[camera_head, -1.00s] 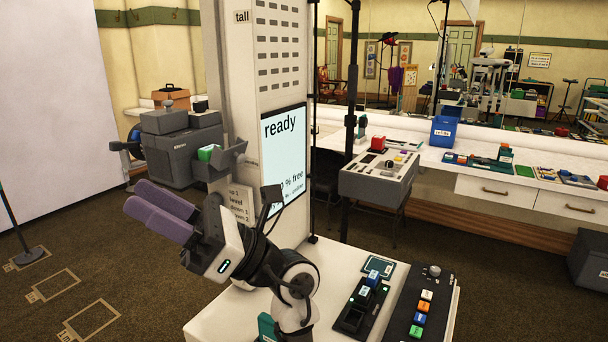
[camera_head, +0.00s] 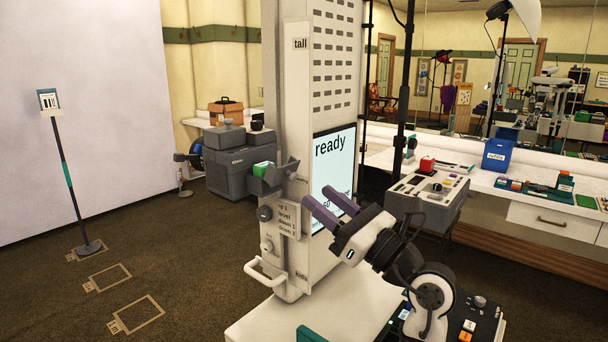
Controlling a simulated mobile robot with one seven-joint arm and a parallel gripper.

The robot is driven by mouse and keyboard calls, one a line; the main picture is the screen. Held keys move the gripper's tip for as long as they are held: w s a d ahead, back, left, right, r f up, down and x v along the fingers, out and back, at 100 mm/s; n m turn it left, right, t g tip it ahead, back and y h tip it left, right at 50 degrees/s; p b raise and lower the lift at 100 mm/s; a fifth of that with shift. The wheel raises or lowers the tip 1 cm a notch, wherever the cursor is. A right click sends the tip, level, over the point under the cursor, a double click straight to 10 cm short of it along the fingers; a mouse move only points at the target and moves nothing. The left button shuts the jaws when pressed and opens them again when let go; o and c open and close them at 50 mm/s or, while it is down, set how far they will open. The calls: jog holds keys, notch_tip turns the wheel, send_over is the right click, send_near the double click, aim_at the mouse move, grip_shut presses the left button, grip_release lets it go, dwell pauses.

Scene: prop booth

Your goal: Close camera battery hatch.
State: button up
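The grey camera (camera_head: 226,167) stands in the left middle of the view, partly behind the tall white column. Its battery hatch (camera_head: 277,178) looks like a grey flap, swung outward at the camera's right end. A green battery (camera_head: 263,168) shows in the opening behind the flap. My gripper (camera_head: 317,195) has two purple fingers pointing up and left, in front of the screen. It looks open and empty, with a gap between the fingers. It is right of the hatch and apart from it, nearer to me. The hatch's hinge is too small to make out.
The column's lit screen (camera_head: 335,170) stands behind my gripper. A grey console (camera_head: 428,195) and a long white counter (camera_head: 520,190) are at right. A slim stand (camera_head: 66,175) is at left. Dark carpet with taped outlines is clear at left front.

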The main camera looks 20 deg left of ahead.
aim_at(295, 177)
jog(key=p+x, duration=0.1)
jog(key=x, duration=0.4)
jog(key=shift+w+a+r, duration=0.1)
jog(key=shift+a+r, duration=0.05)
jog(key=shift+a, duration=0.15)
grip_shut()
